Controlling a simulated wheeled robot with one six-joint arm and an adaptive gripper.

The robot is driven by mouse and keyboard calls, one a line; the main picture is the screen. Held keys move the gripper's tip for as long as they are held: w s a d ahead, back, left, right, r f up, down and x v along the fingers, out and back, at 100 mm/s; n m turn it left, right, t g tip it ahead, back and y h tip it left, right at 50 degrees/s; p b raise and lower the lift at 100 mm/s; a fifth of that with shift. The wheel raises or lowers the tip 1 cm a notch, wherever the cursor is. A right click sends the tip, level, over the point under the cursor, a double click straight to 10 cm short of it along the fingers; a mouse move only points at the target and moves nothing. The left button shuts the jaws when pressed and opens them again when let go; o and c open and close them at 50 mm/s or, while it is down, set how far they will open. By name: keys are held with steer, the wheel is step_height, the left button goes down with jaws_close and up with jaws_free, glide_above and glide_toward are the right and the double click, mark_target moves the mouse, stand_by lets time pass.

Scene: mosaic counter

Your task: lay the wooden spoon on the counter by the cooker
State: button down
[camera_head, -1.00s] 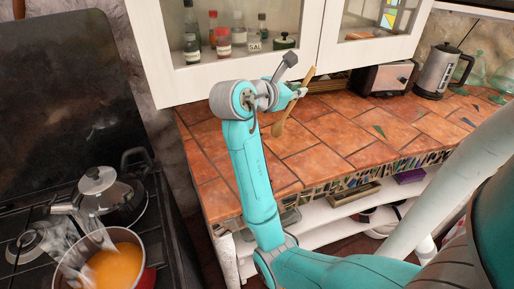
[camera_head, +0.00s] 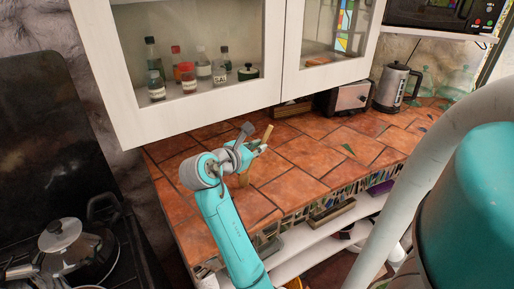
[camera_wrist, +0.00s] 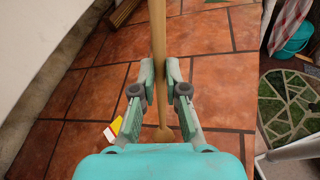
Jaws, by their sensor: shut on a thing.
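The wooden spoon (camera_head: 268,132) is held steeply tilted over the tiled counter (camera_head: 322,160). Its handle points up and its bowl end points down, partly hidden behind my arm. My gripper (camera_head: 257,150) is shut on its handle. In the wrist view, the spoon (camera_wrist: 158,30) runs between the fingers of my gripper (camera_wrist: 160,72), with the rounded end low in the picture. I cannot tell whether that end touches the tiles. The cooker (camera_head: 128,262) is at the lower left, beyond a gap from the counter's left end.
A kettle (camera_head: 67,243) stands on the cooker. A white wall cabinet (camera_head: 200,108) overhangs the counter's back. A toaster (camera_head: 345,99) and an electric kettle (camera_head: 397,87) stand at the far right. The counter's front and middle are clear.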

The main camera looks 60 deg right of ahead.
steer(key=shift+f, duration=0.2)
steer(key=c, duration=1.2)
jaws_free()
steer(key=shift+r, duration=0.15)
steer(key=v, duration=1.2)
